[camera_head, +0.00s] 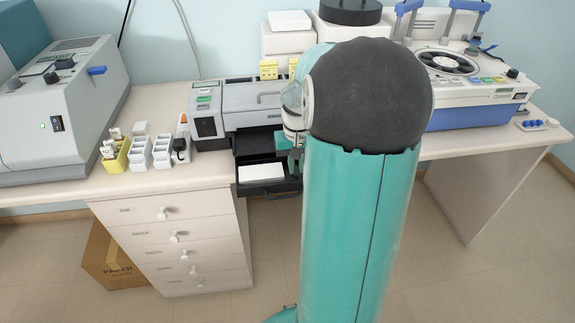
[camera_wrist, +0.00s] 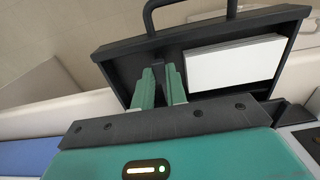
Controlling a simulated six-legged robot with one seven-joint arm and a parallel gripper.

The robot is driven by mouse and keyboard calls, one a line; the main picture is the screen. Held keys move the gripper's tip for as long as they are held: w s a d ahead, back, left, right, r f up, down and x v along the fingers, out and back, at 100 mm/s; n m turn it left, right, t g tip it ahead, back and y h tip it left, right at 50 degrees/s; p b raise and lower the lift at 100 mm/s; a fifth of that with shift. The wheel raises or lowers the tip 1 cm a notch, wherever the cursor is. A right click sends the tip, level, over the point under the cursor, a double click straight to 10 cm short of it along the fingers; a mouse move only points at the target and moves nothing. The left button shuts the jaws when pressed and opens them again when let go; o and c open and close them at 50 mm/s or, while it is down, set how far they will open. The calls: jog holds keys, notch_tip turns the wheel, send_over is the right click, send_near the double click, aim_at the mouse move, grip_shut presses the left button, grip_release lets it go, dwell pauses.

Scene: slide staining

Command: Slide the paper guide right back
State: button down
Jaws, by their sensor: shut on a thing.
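The printer (camera_head: 235,108) stands on the counter with its dark paper tray (camera_head: 240,160) pulled out at the front. A stack of white paper (camera_head: 262,173) lies in the tray. In the wrist view, the tray (camera_wrist: 125,78) shows with its handle at the top and the paper (camera_wrist: 235,65) at the right. My gripper (camera_wrist: 160,74) reaches into the tray beside the paper, with its green fingers shut on the dark paper guide (camera_wrist: 161,88), which is mostly hidden between them. In the head view, my gripper (camera_head: 295,161) is over the tray's right side, partly hidden by my arm.
Slide racks (camera_head: 138,152) and a yellow holder (camera_head: 115,155) stand left of the printer. A grey machine (camera_head: 70,110) is at the far left, a blue and white device (camera_head: 470,85) at the right. Drawers (camera_head: 175,240) are below the counter.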

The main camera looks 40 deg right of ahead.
jog(key=shift+s+d, duration=0.55)
jog(key=shift+d, duration=0.2)
jog(key=c, duration=1.4)
grip_release()
jog(key=shift+r, duration=0.1)
notch_tip(320, 180, up, 14)
